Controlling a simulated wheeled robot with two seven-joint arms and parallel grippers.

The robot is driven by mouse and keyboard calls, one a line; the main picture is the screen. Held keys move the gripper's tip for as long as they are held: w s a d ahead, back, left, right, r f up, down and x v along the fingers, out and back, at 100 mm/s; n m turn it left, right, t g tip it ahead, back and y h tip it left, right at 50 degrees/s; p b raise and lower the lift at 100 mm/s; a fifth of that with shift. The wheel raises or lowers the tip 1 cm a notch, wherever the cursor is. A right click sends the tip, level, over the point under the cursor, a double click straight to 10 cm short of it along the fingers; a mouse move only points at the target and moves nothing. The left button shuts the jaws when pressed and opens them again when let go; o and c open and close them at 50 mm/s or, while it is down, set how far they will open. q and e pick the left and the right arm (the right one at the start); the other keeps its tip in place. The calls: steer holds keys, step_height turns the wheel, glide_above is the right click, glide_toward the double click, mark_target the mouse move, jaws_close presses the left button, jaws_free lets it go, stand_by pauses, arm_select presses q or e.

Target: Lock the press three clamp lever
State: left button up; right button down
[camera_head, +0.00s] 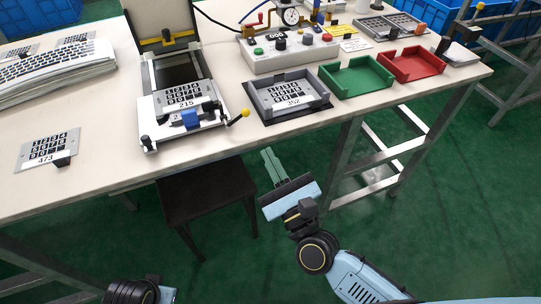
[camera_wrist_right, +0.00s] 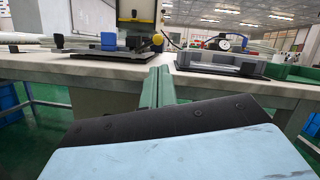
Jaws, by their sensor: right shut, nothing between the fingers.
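The press (camera_head: 180,110) stands at the table's front edge, its white base holding a keypad film marked 215 (camera_head: 186,97). A blue block (camera_head: 190,119) sits at its front. A lever with a yellow ball knob (camera_head: 243,113) sticks out to the right of the base; the knob also shows in the right wrist view (camera_wrist_right: 157,39). I cannot tell how the clamp is set. My right gripper (camera_head: 267,152) is shut and empty, in front of the table edge, below and right of the knob, apart from it. Only part of my left arm shows at the bottom; its fingers are out of frame.
A grey tray (camera_head: 323,99) with film 352, a green tray (camera_head: 392,78) and a red tray (camera_head: 440,62) stand right of the press. A control box with a gauge (camera_head: 290,17) is behind. Film 473 (camera_head: 22,161) lies left. A dark stool (camera_head: 205,180) stands below.

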mark_target(257, 139)
steer(key=x, duration=0.7)
steer(key=shift+w+a, duration=0.1)
steer(key=shift+w, duration=0.1)
steer(key=shift+r, duration=0.1)
